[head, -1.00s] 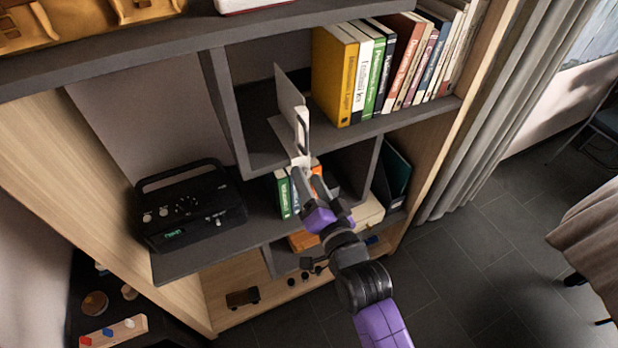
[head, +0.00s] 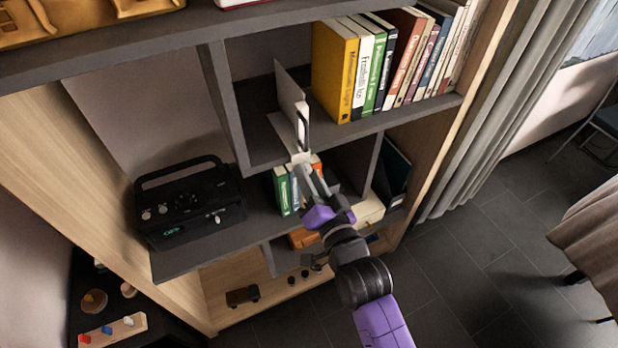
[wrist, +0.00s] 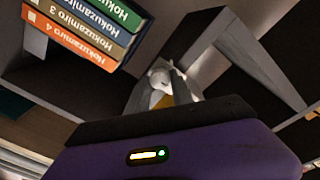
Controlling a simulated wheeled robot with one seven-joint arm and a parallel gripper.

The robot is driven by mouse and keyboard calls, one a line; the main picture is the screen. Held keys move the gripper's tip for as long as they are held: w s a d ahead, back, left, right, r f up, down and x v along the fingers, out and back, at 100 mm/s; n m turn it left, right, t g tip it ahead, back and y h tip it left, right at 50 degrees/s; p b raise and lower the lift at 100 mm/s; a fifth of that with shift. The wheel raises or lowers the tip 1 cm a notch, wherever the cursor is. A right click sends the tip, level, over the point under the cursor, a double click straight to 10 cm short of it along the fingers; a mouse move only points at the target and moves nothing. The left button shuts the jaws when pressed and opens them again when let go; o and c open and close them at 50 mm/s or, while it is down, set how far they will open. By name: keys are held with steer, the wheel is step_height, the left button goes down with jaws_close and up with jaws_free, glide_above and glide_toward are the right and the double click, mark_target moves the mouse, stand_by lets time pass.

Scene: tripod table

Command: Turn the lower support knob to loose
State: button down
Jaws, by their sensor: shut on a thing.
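A grey upright support with a flat base plate (head: 284,128) stands in the shelf compartment left of the books. A whitish slotted piece is at its front edge. My gripper (head: 303,163) reaches up from below to the front of this support, at the compartment's lower edge. In the wrist view my gripper (wrist: 160,92) is shut on a small pale rounded knob (wrist: 160,75), which shows between the two grey fingers. The fingers hide much of the knob, and I cannot read its setting.
Upright books (head: 365,70) stand right of the support. Smaller books (head: 283,190) stand below, close to my gripper; they also show in the wrist view (wrist: 85,30). A black radio (head: 188,200) sits at left. A divider (head: 222,110) bounds the compartment.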

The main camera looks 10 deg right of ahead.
steer(key=shift+f+n+y+b, duration=0.1)
steer(key=shift+n+y+b, duration=0.35)
steer(key=shift+n+b, duration=4.65)
steer(key=shift+f+n+y+b, duration=0.1)
steer(key=shift+n+y+b, duration=0.35)
steer(key=shift+n+b, duration=4.6)
steer(key=shift+n+p, duration=0.8)
steer(key=shift+n, duration=0.25)
steer(key=c, duration=1.1)
jaws_free()
steer(key=shift+r, duration=0.1)
steer(key=shift+d, duration=0.1)
